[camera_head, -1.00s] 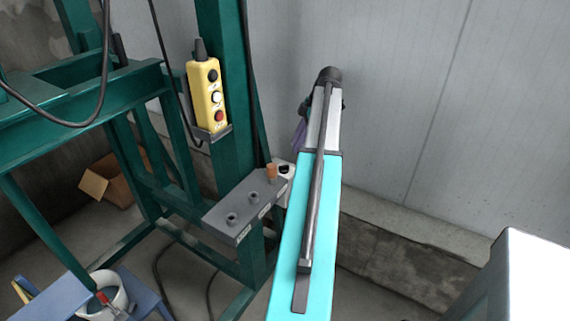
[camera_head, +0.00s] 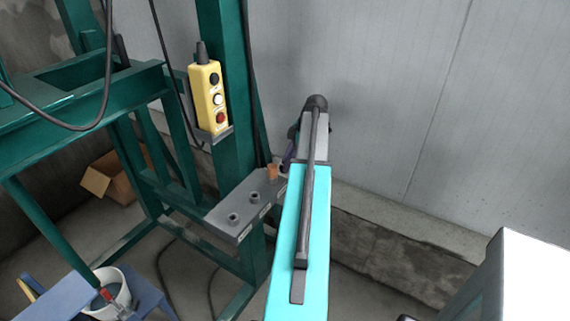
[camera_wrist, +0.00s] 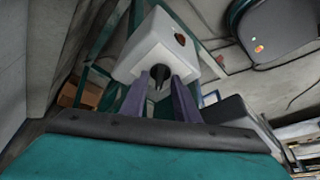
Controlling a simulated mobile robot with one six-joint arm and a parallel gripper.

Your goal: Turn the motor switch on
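The motor switch shows in the wrist view as a white box (camera_wrist: 150,47) with a black knob (camera_wrist: 159,76) on the side facing me. A brown round spot is on another of its faces. My gripper (camera_wrist: 160,80) is open, its two purple fingers apart with the black knob between their tips. I cannot tell whether the fingers touch the knob. In the head view one purple finger of my gripper (camera_head: 289,153) shows left of my arm, beside the grey bracket's far end. My arm hides most of the white box there.
A grey bracket (camera_head: 236,220) with sockets and an orange-brown plug is fixed to the green frame (camera_head: 222,100). A yellow button pendant (camera_head: 208,98) hangs above it. A grey wall (camera_head: 400,90) stands behind my arm. A bucket (camera_head: 112,290) is at lower left.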

